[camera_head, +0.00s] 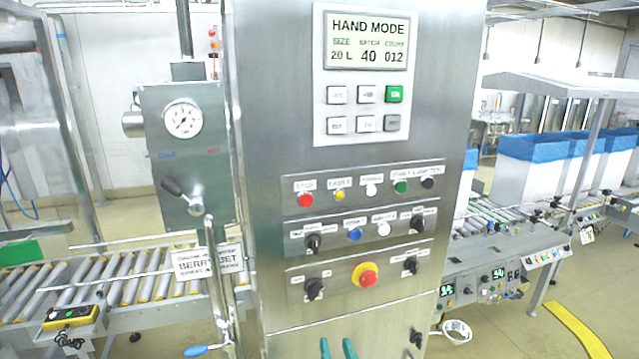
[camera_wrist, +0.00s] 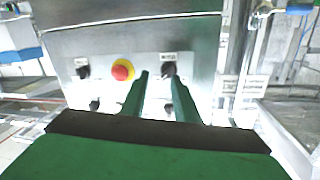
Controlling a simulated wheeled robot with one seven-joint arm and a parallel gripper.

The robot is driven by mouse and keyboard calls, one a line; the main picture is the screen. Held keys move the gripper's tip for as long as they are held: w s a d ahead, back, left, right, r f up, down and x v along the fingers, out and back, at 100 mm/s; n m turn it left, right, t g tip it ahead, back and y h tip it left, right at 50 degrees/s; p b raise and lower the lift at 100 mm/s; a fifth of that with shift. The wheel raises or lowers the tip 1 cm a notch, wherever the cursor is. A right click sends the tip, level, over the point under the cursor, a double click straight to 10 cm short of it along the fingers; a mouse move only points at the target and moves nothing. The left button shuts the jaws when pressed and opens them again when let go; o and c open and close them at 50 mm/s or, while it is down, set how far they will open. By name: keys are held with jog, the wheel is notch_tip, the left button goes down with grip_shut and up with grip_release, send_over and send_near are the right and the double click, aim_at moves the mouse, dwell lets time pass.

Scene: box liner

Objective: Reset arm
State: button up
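My gripper (camera_head: 337,346) shows at the bottom edge of the head view as two green fingertips in front of the lower part of a steel control cabinet (camera_head: 345,130). In the wrist view my gripper (camera_wrist: 157,77) has its two green fingers apart with an empty gap between them. The cabinet's panel lies beyond the fingertips, with a red button on a yellow ring (camera_wrist: 122,70) and black knobs around them. That red button also shows in the head view (camera_head: 367,275), above and right of the fingertips. I cannot tell the fingers' exact distance from the panel.
A screen (camera_head: 366,42) reads HAND MODE, 20 L, 40, 012. A roller conveyor (camera_head: 130,282) and a gauge box (camera_head: 185,150) stand left. White boxes with blue liners (camera_head: 532,150) stand on the right conveyor. A yellow floor strip (camera_head: 577,330) lies at the lower right.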

jog(key=s+a+f+m+g+h, duration=0.1)
jog(key=s+f+m+h, duration=0.15)
jog(key=s+f, duration=1.45)
jog(key=s+a+f+n, duration=0.1)
jog(key=s+f, duration=0.1)
jog(key=s, duration=0.7)
jog(key=s+a+f+n+g, duration=0.1)
jog(key=s+f+n, duration=0.1)
jog(key=s, duration=0.7)
jog(key=shift+s+a+f, duration=0.25)
jog(key=shift+s+f, duration=0.1)
jog(key=shift+f, duration=0.15)
